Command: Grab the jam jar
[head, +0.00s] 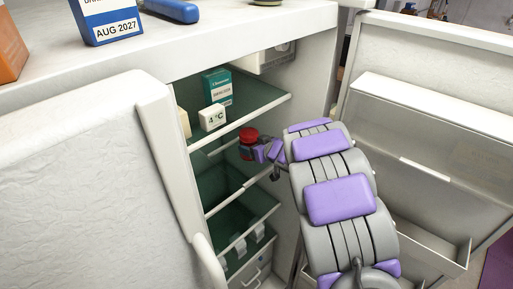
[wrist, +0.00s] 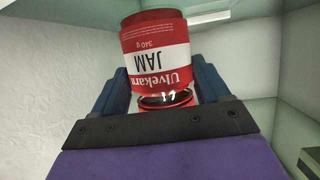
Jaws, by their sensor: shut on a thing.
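The jam jar (head: 247,152) has a red lid and shows at the tip of my arm, in front of the open fridge interior. In the wrist view the jam jar (wrist: 158,62) has a red and white label reading "JAM 340 g", upside down in the picture. My gripper (wrist: 162,72) is shut on the jar, one dark blue finger on each side of it. In the head view my gripper (head: 262,152) reaches the jar from the right. Part of the jar is hidden by the fingers. I cannot tell whether it touches a shelf.
The upper glass shelf (head: 262,98) holds a teal box (head: 217,85) and a white "4 °C" block (head: 212,117). Lower shelves (head: 228,182) lie below. The open fridge door (head: 430,130) is at right, a white door panel (head: 85,170) at left. Boxes stand on top.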

